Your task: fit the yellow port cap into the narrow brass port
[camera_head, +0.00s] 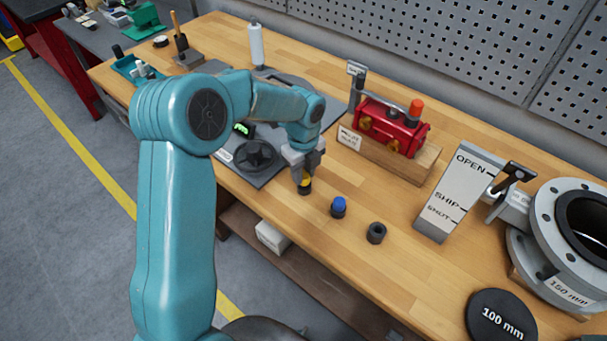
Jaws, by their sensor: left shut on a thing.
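The yellow port cap (305,182) has a yellow top and a dark lower part. It is near the front edge of the wooden bench. My left gripper (304,174) points down and is shut on it; I cannot tell whether the cap's bottom touches the bench. The red valve actuator (397,118) sits on a wooden block to the right and farther back. Brass ports (392,146) show on its front face, too small to tell which is the narrow one. My right gripper is not in view.
A blue-topped cap (338,207) and a dark cap (376,233) stand to the right of the gripper. An OPEN/SHIP/SHUT plate (459,192), a grey flanged valve (570,235) and a black 100 mm disc (501,317) are farther right. Bench between caps and actuator is clear.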

